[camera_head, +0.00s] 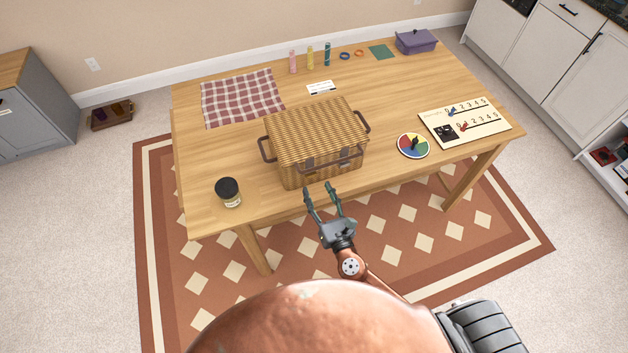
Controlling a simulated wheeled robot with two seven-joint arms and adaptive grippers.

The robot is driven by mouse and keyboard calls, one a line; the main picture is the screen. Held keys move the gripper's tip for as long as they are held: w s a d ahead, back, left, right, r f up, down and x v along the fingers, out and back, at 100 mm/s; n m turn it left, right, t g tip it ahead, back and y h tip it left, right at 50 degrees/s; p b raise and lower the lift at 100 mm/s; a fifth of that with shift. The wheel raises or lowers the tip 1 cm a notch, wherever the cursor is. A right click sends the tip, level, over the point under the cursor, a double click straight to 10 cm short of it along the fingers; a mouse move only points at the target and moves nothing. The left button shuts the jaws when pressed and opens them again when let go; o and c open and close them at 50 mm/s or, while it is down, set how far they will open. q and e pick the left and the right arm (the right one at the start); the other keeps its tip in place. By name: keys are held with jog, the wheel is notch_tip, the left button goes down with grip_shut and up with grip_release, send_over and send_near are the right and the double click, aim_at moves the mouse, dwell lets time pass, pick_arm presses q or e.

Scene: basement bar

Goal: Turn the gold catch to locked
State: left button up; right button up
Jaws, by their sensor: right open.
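A closed wicker basket (315,130) with brown handles at its sides stands on the wooden table. Its front face carries dark latch-like fittings and a brown bar. A small gold-coloured spot (344,167) shows low on the right part of the front; it may be the gold catch, but it is too small to tell how it is turned. My right gripper (321,190) is open and empty, its fingers pointing at the basket's lower front from just before the table's near edge. It seems apart from the basket. My left gripper is out of view.
A dark-lidded jar (229,193) stands front left. A colored disc (413,146) and a number board (490,126) lie to the right. A checked cloth (242,97), small bottles (310,57) and a purple box (417,42) are farther back. The table is bare between basket and jar.

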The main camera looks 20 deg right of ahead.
aim_at(312, 177)
jog(key=shift+w+a, duration=0.1)
jog(key=shift+w, duration=2.25)
jog(key=c, duration=1.2)
